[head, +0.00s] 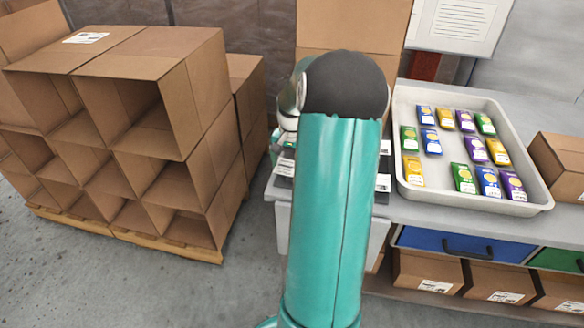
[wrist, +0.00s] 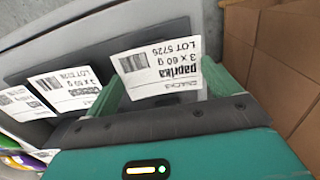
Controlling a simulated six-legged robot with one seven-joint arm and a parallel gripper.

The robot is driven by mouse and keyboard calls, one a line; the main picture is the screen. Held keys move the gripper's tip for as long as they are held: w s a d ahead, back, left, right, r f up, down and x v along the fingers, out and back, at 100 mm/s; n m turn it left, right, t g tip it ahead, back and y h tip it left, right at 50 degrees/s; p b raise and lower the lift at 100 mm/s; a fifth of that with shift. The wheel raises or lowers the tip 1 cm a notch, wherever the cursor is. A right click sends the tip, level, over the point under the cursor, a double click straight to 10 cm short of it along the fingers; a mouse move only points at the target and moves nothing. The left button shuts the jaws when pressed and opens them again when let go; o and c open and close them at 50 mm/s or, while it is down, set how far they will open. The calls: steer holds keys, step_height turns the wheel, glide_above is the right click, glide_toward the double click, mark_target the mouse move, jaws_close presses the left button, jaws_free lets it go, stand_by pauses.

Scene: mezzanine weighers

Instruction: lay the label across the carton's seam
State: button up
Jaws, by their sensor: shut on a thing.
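My gripper (wrist: 163,88) is shut on a white label (wrist: 158,68) printed "paprika", "LOT 5726" and "3 x 60 g" in the wrist view. The label lies between the green fingers, over a dark strip (wrist: 105,50) at the bench edge. In the head view my arm hides the held label and most of the gripper. Several cartons are in view; I cannot tell which is the task's carton. A small brown carton (head: 562,168) stands at the bench's right end. Brown cardboard (wrist: 285,60) fills the right of the wrist view. I cannot make out a seam.
More labels (wrist: 66,88) lie left of the held one. A grey tray (head: 535,207) of several coloured packets (head: 462,178) stands on the bench (head: 420,210). Open-sided cartons (head: 160,100) are stacked on a pallet (head: 150,243) at left. Grey floor (head: 240,285) is clear between.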

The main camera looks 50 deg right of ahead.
mark_target(292, 168)
steer(key=shift+r, duration=0.15)
step_height(292, 168, up, 3)
steer(key=shift+r, duration=0.1)
steer(key=s+a+r, duration=0.7)
steer(key=s+r, duration=0.3)
steer(key=s, duration=0.1)
steer(key=shift+s+a, duration=0.3)
steer(key=shift+s, duration=0.05)
